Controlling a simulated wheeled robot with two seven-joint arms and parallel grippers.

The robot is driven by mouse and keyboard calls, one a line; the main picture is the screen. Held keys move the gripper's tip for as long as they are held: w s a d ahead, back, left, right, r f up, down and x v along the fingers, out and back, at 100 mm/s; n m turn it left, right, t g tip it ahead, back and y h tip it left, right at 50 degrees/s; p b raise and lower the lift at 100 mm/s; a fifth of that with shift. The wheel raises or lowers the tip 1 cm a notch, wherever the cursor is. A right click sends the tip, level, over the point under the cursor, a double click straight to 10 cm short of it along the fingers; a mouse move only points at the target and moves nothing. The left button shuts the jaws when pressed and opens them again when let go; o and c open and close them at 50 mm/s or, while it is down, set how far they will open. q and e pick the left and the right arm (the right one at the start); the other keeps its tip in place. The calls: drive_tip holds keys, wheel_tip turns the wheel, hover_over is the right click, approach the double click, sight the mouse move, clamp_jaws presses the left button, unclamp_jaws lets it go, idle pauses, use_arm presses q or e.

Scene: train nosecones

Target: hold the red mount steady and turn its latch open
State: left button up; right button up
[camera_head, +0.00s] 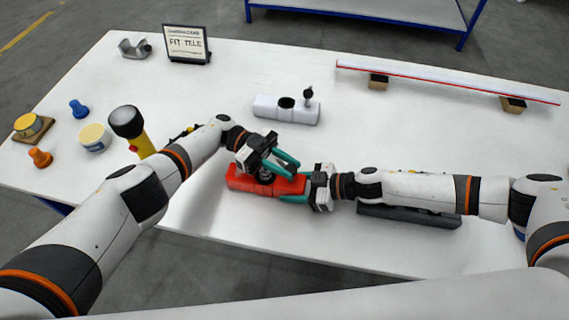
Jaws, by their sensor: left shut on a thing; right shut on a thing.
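The red mount (240,182) is a red block lying on the white table in front of me. My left gripper (279,167) reaches down over the top of the mount and is shut at a dark round part, which seems to be the latch (265,176); the fingers partly hide it. My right gripper (297,192) comes in from the right and is shut on the right end of the red mount, its teal fingers along the block. A white mount (268,106) of similar shape, with a dark hole and an upright dark latch (308,94), stands behind.
A long red-edged white strip (440,80) rests on wooden blocks at the back right. A dark bar (410,215) lies under my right arm. A yellow-black torch (133,130), a tub (94,138) and small knobs stand left. A sign (186,44) stands at the back.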

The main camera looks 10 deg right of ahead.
use_arm(q)
drive_tip(key=shift+f, duration=0.1)
idle(0.4)
drive_tip(key=o, duration=1)
drive_tip(key=shift+r, duration=0.2)
wheel_tip(320, 180, up, 10)
drive_tip(key=shift+f, duration=0.15)
